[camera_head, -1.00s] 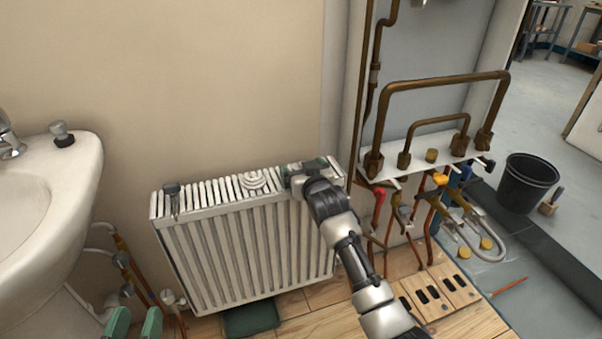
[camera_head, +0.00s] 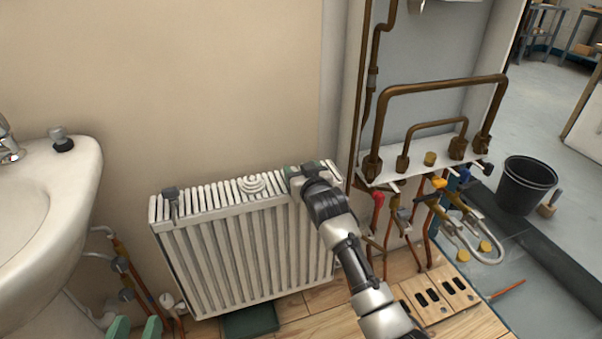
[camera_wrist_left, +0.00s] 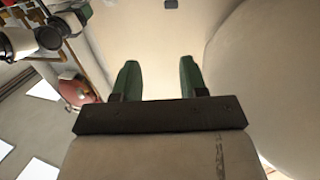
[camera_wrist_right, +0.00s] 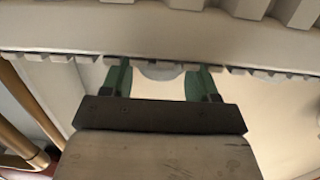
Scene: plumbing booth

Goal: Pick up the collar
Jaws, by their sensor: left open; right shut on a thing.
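My right gripper (camera_head: 307,172) is at the top right corner of the white radiator (camera_head: 248,255). Its green fingers, in the right wrist view (camera_wrist_right: 158,82), are closed around a pale rounded piece (camera_wrist_right: 160,71), which looks like the collar. The arm and fingers hide most of this piece in the head view. White concentric rings (camera_head: 252,184) show on the radiator top, left of this gripper. My left gripper (camera_head: 135,328) is low at the bottom left, by the sink pipes. Its fingers are apart and empty in the left wrist view (camera_wrist_left: 155,82).
A white sink (camera_head: 45,200) is at the left. Copper pipes on a white manifold shelf (camera_head: 405,172) with several valves stand right of the radiator. A black bucket (camera_head: 526,185) is at the far right. A dark green pad (camera_head: 248,320) lies on the floor below the radiator.

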